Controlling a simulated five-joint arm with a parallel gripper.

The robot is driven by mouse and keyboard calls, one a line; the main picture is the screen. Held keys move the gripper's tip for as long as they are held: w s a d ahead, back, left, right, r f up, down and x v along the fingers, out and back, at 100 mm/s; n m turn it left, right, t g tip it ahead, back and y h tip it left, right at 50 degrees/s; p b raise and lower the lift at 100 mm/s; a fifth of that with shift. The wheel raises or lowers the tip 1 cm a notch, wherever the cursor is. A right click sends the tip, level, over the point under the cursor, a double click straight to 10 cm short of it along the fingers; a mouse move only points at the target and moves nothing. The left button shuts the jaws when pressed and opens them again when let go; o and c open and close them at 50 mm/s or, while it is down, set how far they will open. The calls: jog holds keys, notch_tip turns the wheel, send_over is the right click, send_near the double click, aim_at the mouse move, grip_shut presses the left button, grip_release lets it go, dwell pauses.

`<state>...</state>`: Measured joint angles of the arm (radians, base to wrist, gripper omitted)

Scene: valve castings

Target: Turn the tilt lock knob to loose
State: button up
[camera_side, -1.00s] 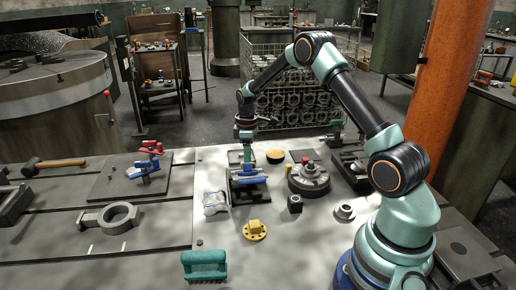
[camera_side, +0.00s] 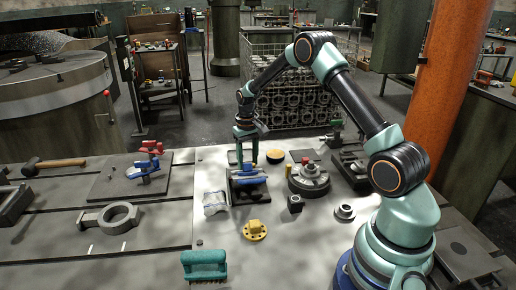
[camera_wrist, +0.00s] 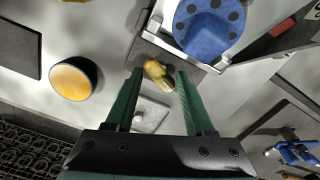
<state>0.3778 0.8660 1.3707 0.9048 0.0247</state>
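The tilt lock knob appears to be the small yellow knob (camera_wrist: 159,73) with an elongated grip. In the wrist view it sits on a grey plate beside a blue round flanged part (camera_wrist: 208,26), lying between and slightly beyond my fingertips. My gripper (camera_wrist: 160,74) is open, with one green finger on each side of the knob and space around it. In the side view my gripper (camera_side: 247,158) points down over the fixture with the blue part (camera_side: 248,182). The knob is too small and covered to make out there. I cannot tell its loose or locked marking.
A round yellow-topped pad (camera_wrist: 73,80) lies left of the fingers. A dark round casting (camera_side: 309,180) stands right of the fixture, and a yellow flanged part (camera_side: 254,230) lies in front. A clear bag (camera_side: 215,202) is close on the left.

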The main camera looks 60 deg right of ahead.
notch_tip(320, 180, up, 13)
jog(key=s+a+r+t, duration=0.2)
jog(key=s+a+r, duration=0.3)
jog(key=s+a, duration=0.1)
jog(key=s+a+r+n+t, duration=0.1)
jog(key=s+a+r+t, duration=0.1)
jog(key=s+a+r, duration=0.3)
jog(key=shift+s+a+r, duration=0.25)
jog(key=shift+s+a, duration=0.55)
jog(key=shift+a, duration=1.2)
